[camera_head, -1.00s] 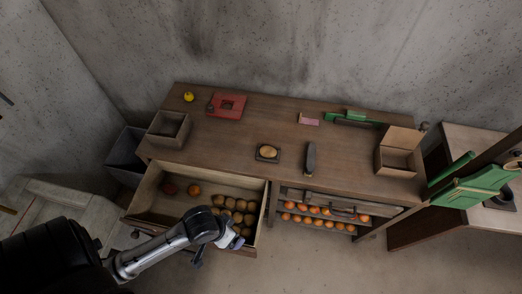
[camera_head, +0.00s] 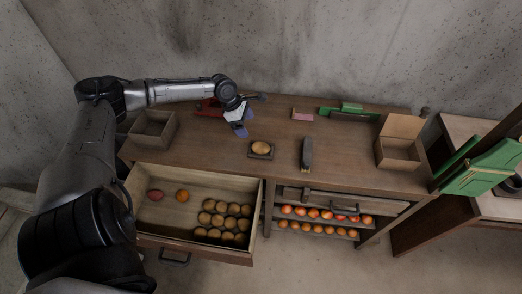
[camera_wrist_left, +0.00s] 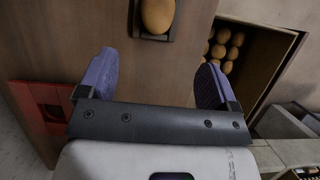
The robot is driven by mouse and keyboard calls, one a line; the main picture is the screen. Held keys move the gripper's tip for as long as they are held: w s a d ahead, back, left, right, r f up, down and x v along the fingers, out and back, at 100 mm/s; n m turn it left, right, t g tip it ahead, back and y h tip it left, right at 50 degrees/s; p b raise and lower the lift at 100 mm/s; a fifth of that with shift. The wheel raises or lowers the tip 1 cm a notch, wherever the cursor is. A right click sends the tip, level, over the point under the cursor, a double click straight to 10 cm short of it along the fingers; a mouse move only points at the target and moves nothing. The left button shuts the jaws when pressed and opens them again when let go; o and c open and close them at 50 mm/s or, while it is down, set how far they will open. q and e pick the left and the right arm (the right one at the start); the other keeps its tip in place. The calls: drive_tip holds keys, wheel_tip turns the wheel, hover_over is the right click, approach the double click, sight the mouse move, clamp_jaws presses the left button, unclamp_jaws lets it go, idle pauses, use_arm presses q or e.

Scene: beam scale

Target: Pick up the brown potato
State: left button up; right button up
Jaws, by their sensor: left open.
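A brown potato (camera_head: 261,148) lies on a small dark square tray (camera_head: 252,155) on the wooden table. In the left wrist view the potato (camera_wrist_left: 158,14) sits at the top edge, ahead of my fingers. More brown potatoes (camera_head: 226,220) lie in the open drawer below the tabletop; several of these also show in the wrist view. My left gripper (camera_head: 245,122) is open and empty above the table, behind and a little left of the tray, apart from the potato. My right gripper is not in view.
A red object (camera_head: 208,107) is partly hidden by my left arm. A grey block (camera_head: 306,152) stands right of the tray. An empty wooden box (camera_head: 152,130) and a cardboard box (camera_head: 398,152) stand at the table's ends. The drawer (camera_head: 150,239) also holds a red and an orange item.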

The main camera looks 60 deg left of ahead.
sight(260, 144)
use_arm(q)
drive_tip(key=x, duration=1.3)
drive_tip(key=shift+w+p, duration=0.3)
drive_tip(key=shift+c, duration=0.3)
drive_tip(key=c, duration=1)
drive_tip(key=shift+r, duration=0.1)
